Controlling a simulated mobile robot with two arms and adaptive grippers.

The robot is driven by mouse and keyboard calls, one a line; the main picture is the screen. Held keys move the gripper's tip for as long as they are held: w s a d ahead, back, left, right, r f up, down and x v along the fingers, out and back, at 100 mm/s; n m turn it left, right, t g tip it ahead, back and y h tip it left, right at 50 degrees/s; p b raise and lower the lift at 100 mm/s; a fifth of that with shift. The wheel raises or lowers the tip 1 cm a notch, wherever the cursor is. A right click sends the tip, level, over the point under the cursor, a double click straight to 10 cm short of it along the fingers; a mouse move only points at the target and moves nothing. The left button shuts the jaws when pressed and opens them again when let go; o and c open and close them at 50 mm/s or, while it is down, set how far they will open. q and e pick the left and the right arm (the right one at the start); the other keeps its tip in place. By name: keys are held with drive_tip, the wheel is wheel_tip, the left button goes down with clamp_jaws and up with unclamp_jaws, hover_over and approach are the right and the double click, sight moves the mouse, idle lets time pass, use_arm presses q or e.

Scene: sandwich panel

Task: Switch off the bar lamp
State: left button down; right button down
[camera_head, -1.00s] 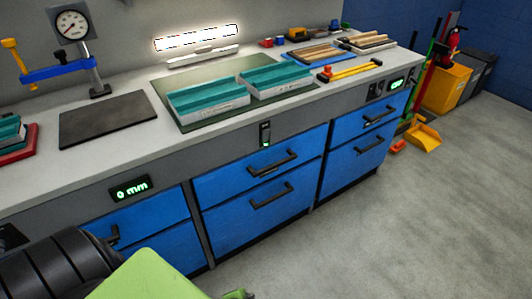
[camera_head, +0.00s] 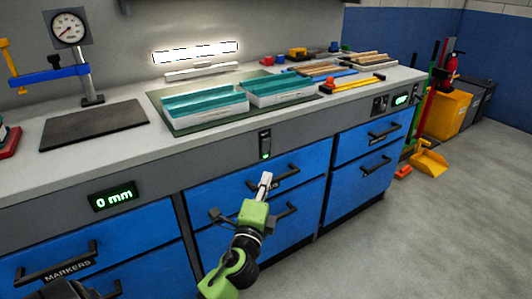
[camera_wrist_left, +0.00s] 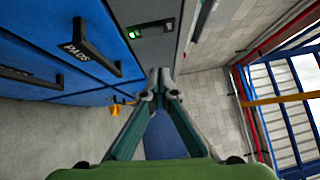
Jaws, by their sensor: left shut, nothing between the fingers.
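The bar lamp (camera_head: 195,52) glows bright white on the wall behind the bench. A small dark switch (camera_head: 265,145) with a lit green light is set in the grey front panel above the blue drawers. The switch also shows in the left wrist view (camera_wrist_left: 150,29), with its green light at the left end. My left gripper (camera_head: 267,176) is shut and empty, just below the switch and in front of a drawer handle. Its closed fingertips show in the left wrist view (camera_wrist_left: 161,75), apart from the switch. My right gripper is not in view.
Drawer handles (camera_head: 278,215) stick out near my left gripper. The bench (camera_head: 60,170) holds a dial gauge stand (camera_head: 68,30), teal-topped white blocks (camera_head: 205,103) and a yellow clamp (camera_head: 350,84). The floor at right is mostly clear.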

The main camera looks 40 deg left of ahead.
use_arm(q)
drive_tip(key=shift+w, duration=0.1)
approach(269, 142)
drive_tip(key=w+d, duration=0.2)
drive_tip(key=w, duration=0.1)
drive_tip(key=shift+w+a+r, duration=0.1)
drive_tip(key=shift+w+a, duration=0.25)
drive_tip(key=shift+a, duration=0.35)
drive_tip(key=shift+w+a+r, duration=0.1)
drive_tip(key=shift+w+a, duration=0.3)
drive_tip(key=shift+a, duration=0.3)
drive_tip(key=shift+w+a, duration=0.35)
drive_tip(key=shift+a, duration=0.3)
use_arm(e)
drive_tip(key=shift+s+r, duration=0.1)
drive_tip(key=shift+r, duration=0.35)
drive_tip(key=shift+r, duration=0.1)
